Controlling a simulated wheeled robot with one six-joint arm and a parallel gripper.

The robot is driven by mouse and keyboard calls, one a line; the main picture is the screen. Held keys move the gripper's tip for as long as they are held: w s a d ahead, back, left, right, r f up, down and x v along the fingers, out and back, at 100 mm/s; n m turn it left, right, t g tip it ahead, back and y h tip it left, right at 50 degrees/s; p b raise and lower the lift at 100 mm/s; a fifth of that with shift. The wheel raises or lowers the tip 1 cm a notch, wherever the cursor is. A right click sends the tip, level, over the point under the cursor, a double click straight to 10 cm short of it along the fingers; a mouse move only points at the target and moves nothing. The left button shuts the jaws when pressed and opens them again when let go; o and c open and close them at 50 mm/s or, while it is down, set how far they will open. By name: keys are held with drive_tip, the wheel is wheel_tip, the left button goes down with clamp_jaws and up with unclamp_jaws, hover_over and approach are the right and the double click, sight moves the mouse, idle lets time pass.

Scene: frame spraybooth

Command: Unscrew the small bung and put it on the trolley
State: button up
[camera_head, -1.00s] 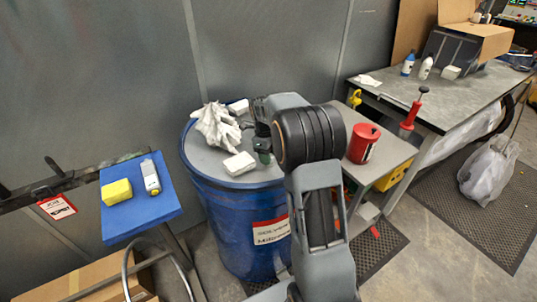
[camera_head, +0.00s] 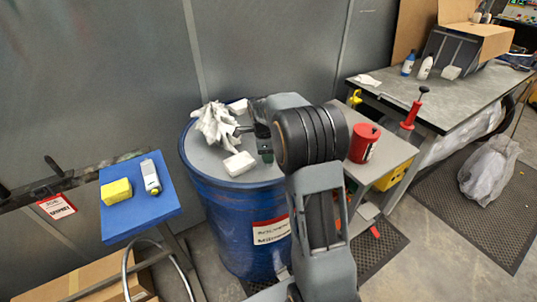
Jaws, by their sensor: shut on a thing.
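The blue drum (camera_head: 225,215) stands in the middle with a grey lid (camera_head: 205,158). My gripper (camera_head: 266,155) points down at the right part of the lid, partly hidden by my arm. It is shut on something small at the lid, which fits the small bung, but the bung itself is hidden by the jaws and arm. I cannot tell whether it is still seated in the lid or lifted. The grey trolley (camera_head: 391,152) stands right of the drum, its left part behind my arm.
A crumpled white rag (camera_head: 216,127) and white blocks (camera_head: 240,163) lie on the lid. A red can (camera_head: 364,143) stands on the trolley, with bare top to its right. A blue-topped stand (camera_head: 128,217) holds a yellow sponge (camera_head: 116,191) and a bottle (camera_head: 150,177). A workbench (camera_head: 440,100) is behind right.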

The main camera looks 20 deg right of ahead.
drive_tip(key=n, duration=0.4)
drive_tip(key=shift+n+t, duration=0.3)
drive_tip(key=n, duration=0.4)
drive_tip(key=shift+n, duration=0.3)
drive_tip(key=n+t, duration=0.1)
drive_tip(key=n, duration=0.3)
drive_tip(key=shift+n, duration=0.3)
